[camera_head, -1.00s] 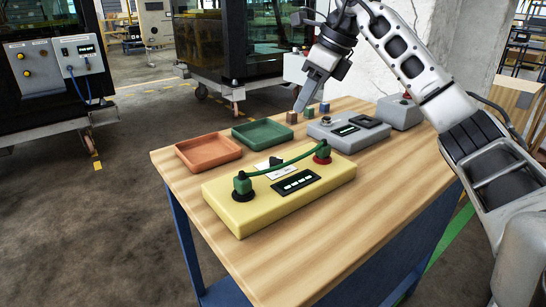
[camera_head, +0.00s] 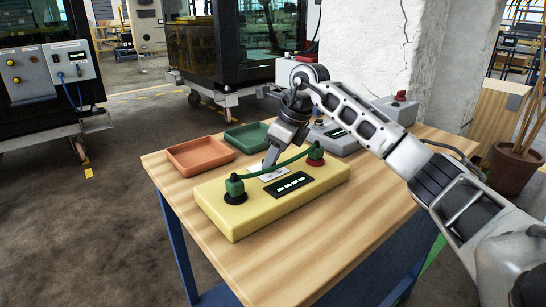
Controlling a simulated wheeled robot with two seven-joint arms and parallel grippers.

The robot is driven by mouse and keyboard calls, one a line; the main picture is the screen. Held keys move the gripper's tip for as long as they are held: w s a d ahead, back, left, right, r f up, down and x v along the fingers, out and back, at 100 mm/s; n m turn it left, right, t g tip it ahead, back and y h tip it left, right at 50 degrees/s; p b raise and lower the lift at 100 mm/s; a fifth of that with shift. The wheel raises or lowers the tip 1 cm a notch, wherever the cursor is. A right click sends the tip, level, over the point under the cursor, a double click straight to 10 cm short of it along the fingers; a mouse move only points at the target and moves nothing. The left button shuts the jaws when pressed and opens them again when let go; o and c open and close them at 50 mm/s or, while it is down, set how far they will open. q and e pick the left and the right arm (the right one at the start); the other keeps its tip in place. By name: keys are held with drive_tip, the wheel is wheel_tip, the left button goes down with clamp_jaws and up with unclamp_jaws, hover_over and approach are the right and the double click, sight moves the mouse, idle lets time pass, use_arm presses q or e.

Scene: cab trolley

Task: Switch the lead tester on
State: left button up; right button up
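The lead tester is taken to be the yellow box (camera_head: 255,213) on the wooden table. A green lead (camera_head: 278,166) arches between its green plug at the left, on a black socket, and its green plug at the right, on a red socket. A dark panel with several light marks (camera_head: 290,185) lies on its top. My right gripper (camera_head: 270,164) points down over the box's back part, just behind the lead, near a white label (camera_head: 272,174). Its fingers look close together, but the gap between them cannot be made out. The switch is hidden behind the gripper. My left gripper is out of view.
An orange tray (camera_head: 200,168) and a green tray (camera_head: 231,141) lie behind the box at the left. A grey device (camera_head: 341,147) and a grey box with a red button (camera_head: 398,104) stand farther back. The table's front right is bare.

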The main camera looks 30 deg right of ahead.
drive_tip(key=shift+f, duration=0.15)
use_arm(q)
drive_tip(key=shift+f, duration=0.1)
use_arm(e)
clamp_jaws()
drive_tip(key=shift+m, duration=0.3)
drive_tip(key=shift+a+m+t+h+p, duration=0.15)
drive_tip(key=shift+m+t+h+p, duration=0.25)
drive_tip(key=shift+m+p, duration=0.45)
drive_tip(key=m+h, duration=0.1)
drive_tip(key=m, duration=0.2)
drive_tip(key=shift+a, duration=0.15)
drive_tip(key=m, duration=0.1)
drive_tip(key=m+h+p, duration=0.1)
drive_tip(key=m, duration=0.1)
drive_tip(key=shift+a+m, duration=0.2)
drive_tip(key=shift+m, duration=0.05)
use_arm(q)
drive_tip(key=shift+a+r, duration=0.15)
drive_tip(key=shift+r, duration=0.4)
use_arm(e)
drive_tip(key=shift+a+m+h, duration=0.15)
drive_tip(key=shift+m+h, duration=0.65)
drive_tip(key=shift+m, duration=0.7)
